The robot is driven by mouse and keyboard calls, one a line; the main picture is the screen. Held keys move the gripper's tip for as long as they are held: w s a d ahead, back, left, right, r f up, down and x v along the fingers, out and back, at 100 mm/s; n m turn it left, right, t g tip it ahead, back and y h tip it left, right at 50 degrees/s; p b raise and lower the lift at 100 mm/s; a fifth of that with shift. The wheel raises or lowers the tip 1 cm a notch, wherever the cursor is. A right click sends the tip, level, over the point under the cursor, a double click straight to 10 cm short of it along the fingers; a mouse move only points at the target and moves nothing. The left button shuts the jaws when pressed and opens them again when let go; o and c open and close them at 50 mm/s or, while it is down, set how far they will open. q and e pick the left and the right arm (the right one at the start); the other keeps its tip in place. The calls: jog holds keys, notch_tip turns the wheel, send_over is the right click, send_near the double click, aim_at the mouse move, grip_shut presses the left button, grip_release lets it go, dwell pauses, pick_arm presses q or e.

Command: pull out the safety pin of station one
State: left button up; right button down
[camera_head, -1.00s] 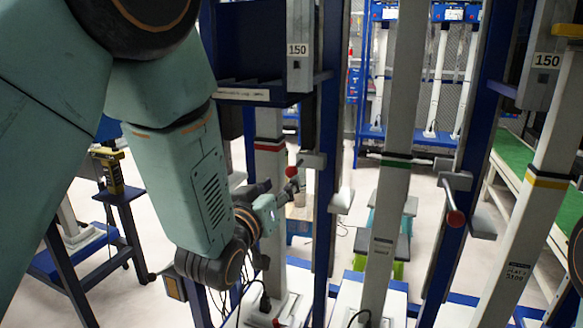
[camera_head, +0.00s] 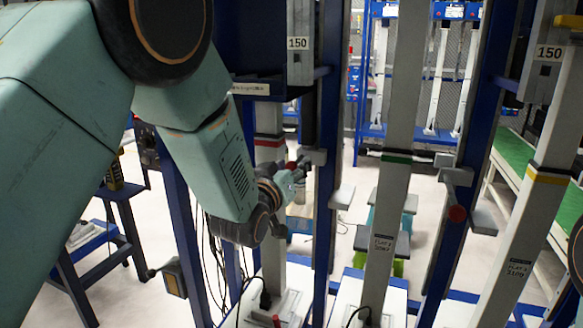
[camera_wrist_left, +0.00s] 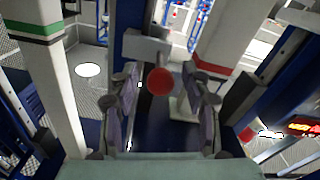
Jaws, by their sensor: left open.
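The safety pin's red ball knob (camera_head: 291,166) shows beside a grey bracket (camera_head: 314,156) on a blue post, at the left station in the head view. In the left wrist view the red knob (camera_wrist_left: 160,81) sits between the two fingers, near their tips, with the grey bracket (camera_wrist_left: 146,46) behind it. My left gripper (camera_head: 299,170) is open at the knob; it also shows in the left wrist view (camera_wrist_left: 164,100), with gaps on both sides of the knob. My right gripper is not in view.
A white column with a green band (camera_head: 396,158) and a column with a yellow band (camera_head: 548,175) stand nearby. Cables hang below my left arm. A dark blue stand (camera_head: 115,195) is at the left.

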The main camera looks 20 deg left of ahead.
pick_arm(q)
jog(key=shift+c, duration=0.2)
grip_shut()
dwell(0.5)
